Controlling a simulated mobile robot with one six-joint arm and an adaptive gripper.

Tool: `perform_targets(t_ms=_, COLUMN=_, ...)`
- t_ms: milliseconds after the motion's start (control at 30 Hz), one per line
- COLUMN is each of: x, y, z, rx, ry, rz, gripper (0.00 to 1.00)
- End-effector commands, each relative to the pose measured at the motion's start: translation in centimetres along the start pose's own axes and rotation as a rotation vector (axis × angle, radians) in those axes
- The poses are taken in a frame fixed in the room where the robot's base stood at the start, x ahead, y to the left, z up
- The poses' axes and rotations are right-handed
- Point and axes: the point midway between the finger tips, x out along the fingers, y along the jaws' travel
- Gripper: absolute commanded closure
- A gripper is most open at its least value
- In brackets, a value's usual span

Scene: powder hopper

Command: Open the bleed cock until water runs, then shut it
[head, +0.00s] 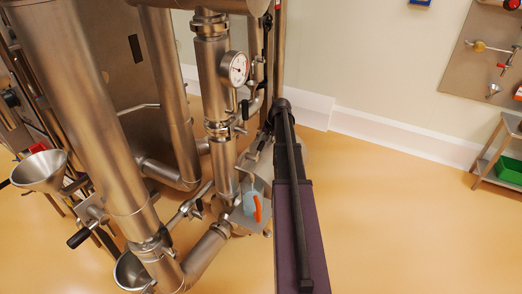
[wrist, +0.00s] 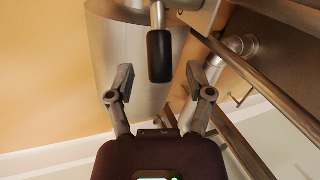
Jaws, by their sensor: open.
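In the wrist view my gripper (wrist: 159,86) is open, one finger on each side of a black-gripped lever handle (wrist: 159,55). The handle's end lies between the fingertips in the picture, with a gap on both sides; I cannot tell how far beyond the tips it is. A metal stem runs up from it out of frame. I cannot tell for sure that it is the bleed cock's handle. In the head view my arm (head: 292,190) hides the gripper. No running water shows in either view.
Steel pipes (head: 85,100) and a round gauge (head: 235,69) stand left of my arm. A steel funnel (head: 40,171) is at far left. A broad metal cylinder (wrist: 112,45) is behind the handle in the wrist view. Floor (head: 400,220) at right is clear up to a low shelf (head: 487,165).

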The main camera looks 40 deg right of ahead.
Motion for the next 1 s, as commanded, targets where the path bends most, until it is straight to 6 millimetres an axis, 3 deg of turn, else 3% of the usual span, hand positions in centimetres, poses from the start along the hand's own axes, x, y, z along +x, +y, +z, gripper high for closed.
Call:
perform_targets(t_ms=300, x=2.3, y=0.1, z=0.0, rx=-0.001, ry=0.0, rz=0.0, gripper=0.32)
perform_targets(t_ms=800, x=2.6, y=-0.1, z=0.0, rx=-0.001, ry=0.0, rz=0.0, gripper=0.32)
perform_targets(t_ms=867, x=2.6, y=-0.1, z=0.0, rx=-0.001, ry=0.0, rz=0.0, gripper=0.47)
perform_targets(t_ms=1000, x=2.6, y=-0.1, z=0.0, rx=-0.002, ry=0.0, rz=0.0, gripper=0.89)
